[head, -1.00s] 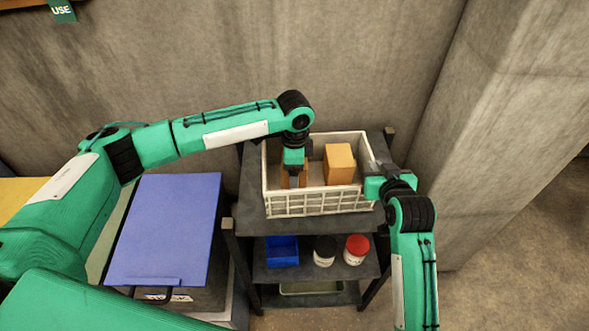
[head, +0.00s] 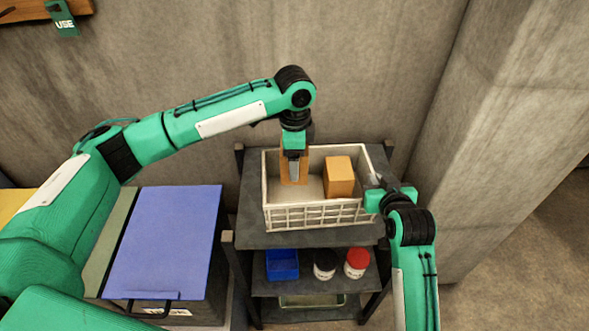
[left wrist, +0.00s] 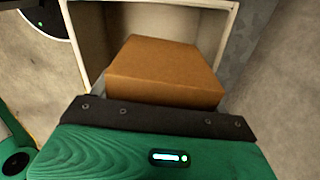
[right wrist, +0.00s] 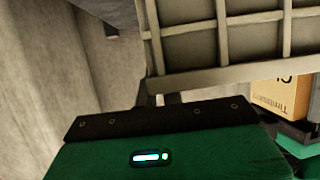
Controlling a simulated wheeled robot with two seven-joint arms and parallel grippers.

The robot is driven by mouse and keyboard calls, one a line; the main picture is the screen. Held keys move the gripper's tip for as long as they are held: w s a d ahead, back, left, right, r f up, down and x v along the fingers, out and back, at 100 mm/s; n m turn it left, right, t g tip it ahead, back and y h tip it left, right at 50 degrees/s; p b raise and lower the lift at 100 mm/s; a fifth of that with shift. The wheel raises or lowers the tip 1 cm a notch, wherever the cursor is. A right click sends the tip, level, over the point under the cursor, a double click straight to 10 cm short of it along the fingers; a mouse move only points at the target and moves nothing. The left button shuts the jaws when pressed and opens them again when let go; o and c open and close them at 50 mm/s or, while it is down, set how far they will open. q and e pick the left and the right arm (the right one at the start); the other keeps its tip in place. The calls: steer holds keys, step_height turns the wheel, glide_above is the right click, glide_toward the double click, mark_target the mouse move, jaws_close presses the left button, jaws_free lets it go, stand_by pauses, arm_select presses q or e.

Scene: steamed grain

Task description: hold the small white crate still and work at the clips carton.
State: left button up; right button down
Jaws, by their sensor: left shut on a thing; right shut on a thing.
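The small white crate (head: 318,214) stands upright on the top shelf of a dark rack. My right gripper (head: 374,190) is shut on its right wall; the lattice wall fills the top of the right wrist view (right wrist: 245,77). My left gripper (head: 293,165) points down over the crate's left part, shut on an orange-brown carton (head: 302,168). The carton appears raised off the crate floor and also shows in the left wrist view (left wrist: 165,72). The right wrist view shows partly cut-off print on a carton (right wrist: 273,97) beside my left gripper, probably the clips carton.
A second orange carton (head: 339,177) stands in the crate's right part. Lower on the rack are a blue bin (head: 282,264), a black-lidded jar (head: 325,264) and a red-lidded jar (head: 356,262). A blue-topped box (head: 165,240) stands left; a concrete pillar (head: 490,150) stands right.

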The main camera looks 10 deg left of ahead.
steer(key=c, duration=1.5)
jaws_free()
steer(key=v, duration=1.2)
